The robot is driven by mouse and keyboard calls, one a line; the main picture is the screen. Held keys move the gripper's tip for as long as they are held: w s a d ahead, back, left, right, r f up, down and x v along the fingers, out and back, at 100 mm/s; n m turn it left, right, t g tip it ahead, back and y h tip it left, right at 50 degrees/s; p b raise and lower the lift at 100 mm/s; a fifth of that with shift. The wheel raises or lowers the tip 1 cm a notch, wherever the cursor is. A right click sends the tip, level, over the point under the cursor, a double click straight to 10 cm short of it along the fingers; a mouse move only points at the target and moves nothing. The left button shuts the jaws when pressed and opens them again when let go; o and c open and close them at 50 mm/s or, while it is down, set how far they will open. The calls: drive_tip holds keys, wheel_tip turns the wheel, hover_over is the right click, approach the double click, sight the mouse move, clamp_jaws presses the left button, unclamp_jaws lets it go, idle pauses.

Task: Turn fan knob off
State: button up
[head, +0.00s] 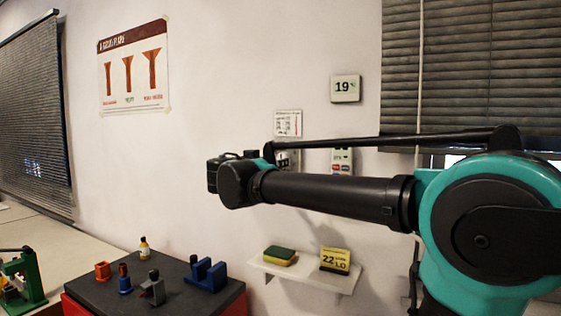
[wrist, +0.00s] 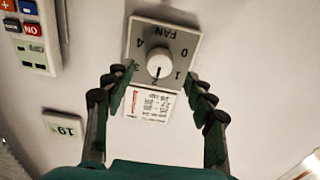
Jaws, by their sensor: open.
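The fan knob (wrist: 159,64) is a round white dial on a grey plate (wrist: 185,48) marked FAN, with 0 to 4 around it; the wrist view shows it upside down. Its mark appears to point at 2. My gripper (wrist: 160,76) is open, its two green-and-black fingers on either side of the dial in the picture. I see no contact with the knob. In the head view the fan plate (head: 293,160) is mostly hidden behind my arm.
A switch panel (wrist: 33,30) with coloured buttons and an OFF label is beside the fan plate. A paper label (wrist: 148,105) and a display reading 19 (wrist: 64,128) are on the wall.

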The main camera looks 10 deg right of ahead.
drive_tip(key=shift+x, duration=2.4)
drive_tip(key=c, duration=1.1)
drive_tip(key=shift+c, duration=0.2)
drive_tip(key=n, duration=2.3)
drive_tip(key=shift+s+r+n, duration=0.1)
drive_tip(key=shift+r+n, duration=0.05)
drive_tip(key=shift+n, duration=0.25)
